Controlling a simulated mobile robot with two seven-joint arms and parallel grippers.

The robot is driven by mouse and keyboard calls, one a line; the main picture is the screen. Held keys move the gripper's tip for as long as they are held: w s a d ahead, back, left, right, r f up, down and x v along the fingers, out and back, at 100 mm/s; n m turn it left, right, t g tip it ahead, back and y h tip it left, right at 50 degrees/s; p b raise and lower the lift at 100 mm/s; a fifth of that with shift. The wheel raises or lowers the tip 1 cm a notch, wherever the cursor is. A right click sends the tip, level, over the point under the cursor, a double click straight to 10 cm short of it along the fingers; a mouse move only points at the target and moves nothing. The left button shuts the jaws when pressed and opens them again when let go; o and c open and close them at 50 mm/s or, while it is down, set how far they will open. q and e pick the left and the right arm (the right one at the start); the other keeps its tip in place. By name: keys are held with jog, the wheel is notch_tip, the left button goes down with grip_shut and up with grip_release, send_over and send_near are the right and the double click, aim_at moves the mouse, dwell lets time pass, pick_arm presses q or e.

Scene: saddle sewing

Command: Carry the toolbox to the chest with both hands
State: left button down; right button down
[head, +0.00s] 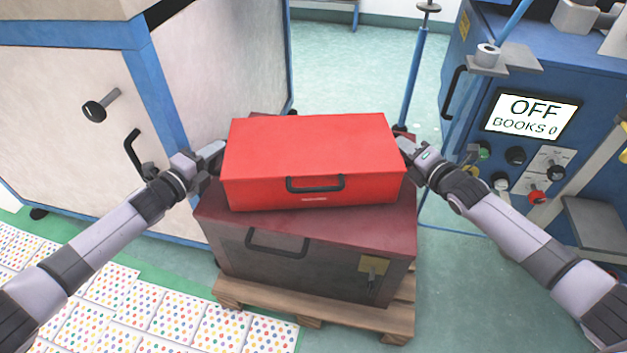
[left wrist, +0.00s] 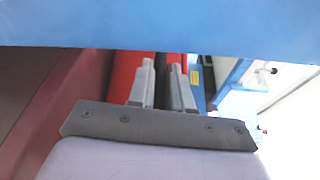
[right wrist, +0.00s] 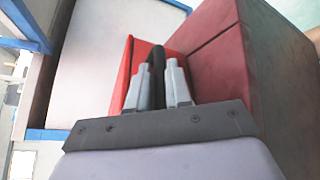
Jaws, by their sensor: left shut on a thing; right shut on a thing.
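The red toolbox (head: 312,150) is level over the lid of the dark red chest (head: 303,225), at the middle of the head view; I cannot tell whether it touches the lid. A black handle (head: 315,184) is on its front face.
The chest stands on a wooden pallet (head: 310,318). A white and blue cabinet (head: 70,120) is close on the left. A blue machine with a screen (head: 531,115) stands on the right. Dotted sheets (head: 135,305) cover the floor at lower left. Green floor (head: 350,70) is open behind.

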pick_arm(q)
jog(key=c, duration=1.1)
grip_release()
jog(key=shift+c, duration=0.2)
pick_arm(e)
jog(key=c, duration=1.1)
grip_release()
jog(key=shift+c, duration=0.2)
pick_arm(q)
jog(key=shift+o, duration=0.5)
pick_arm(e)
jog(key=shift+o, duration=0.5)
jog(key=shift+r, duration=0.1)
pick_arm(q)
jog(key=shift+s+a, duration=0.1)
jog(key=shift+s, duration=0.05)
jog(key=shift+s+a, duration=0.15)
jog(key=shift+s, duration=0.1)
jog(key=v, duration=0.6)
jog(key=shift+s, duration=0.1)
jog(key=shift+s+a+r, duration=0.15)
jog(key=shift+s+a, duration=0.1)
jog(key=shift+s, duration=0.1)
pick_arm(e)
jog(key=shift+s, duration=0.1)
jog(key=v, duration=1.2)
